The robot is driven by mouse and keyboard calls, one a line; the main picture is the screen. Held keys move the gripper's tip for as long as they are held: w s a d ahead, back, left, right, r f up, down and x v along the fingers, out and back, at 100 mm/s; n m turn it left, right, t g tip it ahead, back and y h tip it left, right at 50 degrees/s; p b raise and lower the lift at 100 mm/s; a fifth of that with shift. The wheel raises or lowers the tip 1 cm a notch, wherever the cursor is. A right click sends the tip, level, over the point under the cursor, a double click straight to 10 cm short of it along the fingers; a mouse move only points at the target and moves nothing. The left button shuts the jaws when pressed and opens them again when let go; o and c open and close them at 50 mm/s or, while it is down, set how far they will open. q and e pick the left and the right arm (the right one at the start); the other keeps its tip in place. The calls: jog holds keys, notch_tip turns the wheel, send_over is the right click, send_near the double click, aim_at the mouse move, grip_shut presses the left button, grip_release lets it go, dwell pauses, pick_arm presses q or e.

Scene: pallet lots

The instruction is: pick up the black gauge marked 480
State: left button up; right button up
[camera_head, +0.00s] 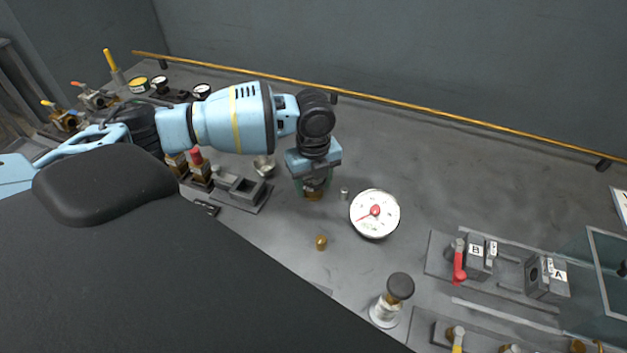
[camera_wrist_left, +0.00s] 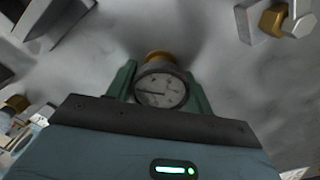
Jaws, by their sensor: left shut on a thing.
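My left gripper (camera_head: 312,183) points down over the grey table, left of the large white gauge. In the left wrist view its green fingers (camera_wrist_left: 160,85) are shut on a small round gauge (camera_wrist_left: 162,90) with a pale dial, a dark needle and a grey rim. A brass part (camera_wrist_left: 158,57) shows just beyond the gauge. In the head view the held gauge is mostly hidden by the fingers; brass (camera_head: 314,195) shows below them. No 480 marking can be read, and I cannot tell whether the gauge touches the table. My right gripper is not in view.
A large white gauge (camera_head: 375,214) with a red hub lies right of the gripper. Small dark-rimmed gauges (camera_head: 201,91) and a yellow one (camera_head: 138,85) stand back left. A black-capped plunger (camera_head: 399,288) stands in front. Blocks B (camera_head: 477,252) and A (camera_head: 548,276) are right.

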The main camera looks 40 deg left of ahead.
aim_at(312, 178)
pick_arm(q)
jog(key=shift+r, duration=0.4)
jog(key=r, duration=0.3)
jog(key=shift+s, duration=0.25)
jog(key=s, duration=0.5)
jog(key=s+a, duration=0.1)
jog(key=s, duration=0.4)
jog(key=s+r+p, duration=0.1)
jog(key=s, duration=0.4)
jog(key=shift+s+a+r, duration=0.1)
jog(key=shift+s+a, duration=0.1)
jog(key=shift+d, duration=0.1)
